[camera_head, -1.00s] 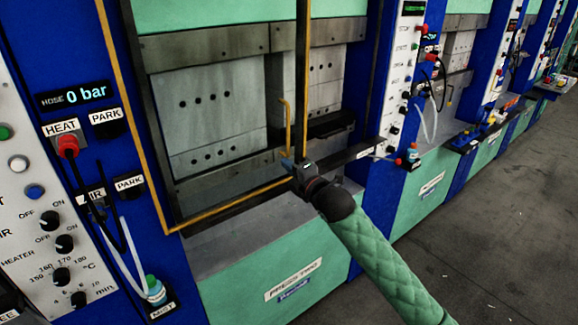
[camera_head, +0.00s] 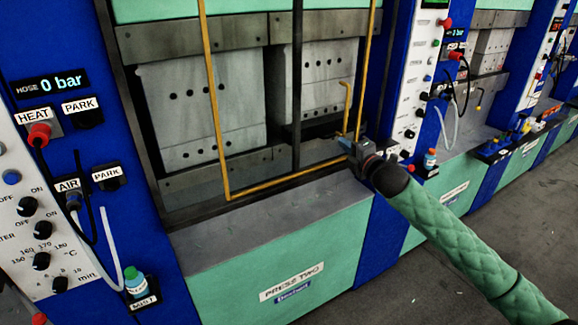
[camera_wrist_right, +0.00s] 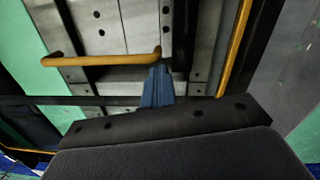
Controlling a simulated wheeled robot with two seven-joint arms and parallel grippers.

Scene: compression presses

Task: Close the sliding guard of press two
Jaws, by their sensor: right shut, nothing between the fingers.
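The sliding guard of press two is a yellow-edged frame (camera_head: 216,110) across the right part of the press opening. Its left bar stands well inside the opening and its right bar is near the right post. A bent yellow handle (camera_head: 347,105) is on its right side; the handle also shows in the wrist view (camera_wrist_right: 100,60). My right gripper (camera_head: 352,148) is shut and empty, low beside the handle. In the wrist view its blue fingertips (camera_wrist_right: 157,85) are together next to the handle's end; I cannot tell whether they touch. My left gripper is out of view.
The press two label (camera_head: 292,282) is on the green front below a grey ledge (camera_head: 255,220). A control panel with hoses and a bottle (camera_head: 137,283) stands at left. Another panel (camera_head: 408,90) and bottle (camera_head: 430,160) stand right of the opening. Grey floor is clear at lower right.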

